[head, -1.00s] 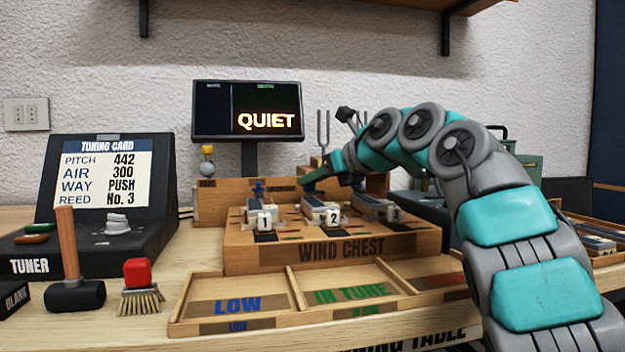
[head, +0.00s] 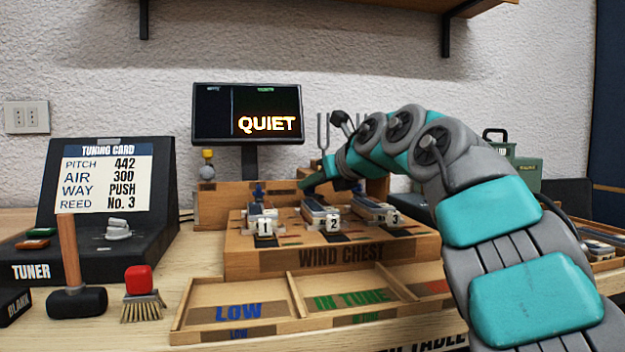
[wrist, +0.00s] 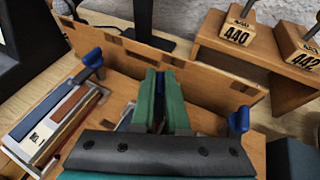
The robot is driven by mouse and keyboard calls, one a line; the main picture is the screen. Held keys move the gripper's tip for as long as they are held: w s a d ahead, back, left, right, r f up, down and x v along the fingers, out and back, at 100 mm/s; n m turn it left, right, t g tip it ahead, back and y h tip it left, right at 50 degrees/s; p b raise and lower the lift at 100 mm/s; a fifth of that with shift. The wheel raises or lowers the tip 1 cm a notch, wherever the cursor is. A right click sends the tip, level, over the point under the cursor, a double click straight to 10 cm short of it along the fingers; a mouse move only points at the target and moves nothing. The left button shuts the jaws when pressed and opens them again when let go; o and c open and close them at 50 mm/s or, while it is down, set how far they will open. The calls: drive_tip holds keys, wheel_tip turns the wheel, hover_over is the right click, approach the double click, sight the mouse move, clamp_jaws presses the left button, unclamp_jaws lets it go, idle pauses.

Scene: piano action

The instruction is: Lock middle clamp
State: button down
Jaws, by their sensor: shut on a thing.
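The wind chest (head: 345,256) carries three numbered reed blocks, with block 2 (head: 325,217) in the middle. My gripper (head: 305,185) is low behind block 2, at the middle clamp. In the wrist view its green fingers (wrist: 160,82) are closed together on the middle clamp (wrist: 160,84), which is almost wholly hidden between them. The left clamp (wrist: 92,60) and right clamp (wrist: 238,122) are blue, upright, and apart from my fingers. The left clamp also shows behind block 1 in the head view (head: 258,191).
A wooden back board (head: 225,203) stands close behind the clamps. Tuning forks on wooden blocks (wrist: 240,38) stand behind it to the right. The monitor (head: 247,112) reads QUIET. Sorting trays (head: 240,305) lie in front of the chest.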

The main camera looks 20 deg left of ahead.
drive_tip(key=shift+f, duration=0.2)
drive_tip(key=m+t+h+p, duration=0.1)
drive_tip(key=m+p, duration=0.1)
drive_tip(key=p, duration=0.1)
drive_tip(key=shift+r+t+h, duration=0.15)
drive_tip(key=shift+t+h, duration=0.25)
drive_tip(key=m+t+h+p, duration=0.1)
drive_tip(key=p, duration=0.3)
drive_tip(key=shift+s+m+h, duration=0.1)
drive_tip(key=shift+m+h, duration=0.2)
drive_tip(key=shift+m, duration=0.1)
drive_tip(key=shift+t+p, duration=0.3)
drive_tip(key=shift+p, duration=0.3)
drive_tip(key=shift+f+m+h+p, duration=0.25)
drive_tip(key=shift+m+h+p, duration=0.15)
drive_tip(key=shift+m+h, duration=0.1)
drive_tip(key=c, duration=0.9)
unclamp_jaws()
drive_tip(key=shift+a, duration=0.1)
drive_tip(key=shift+r, duration=0.15)
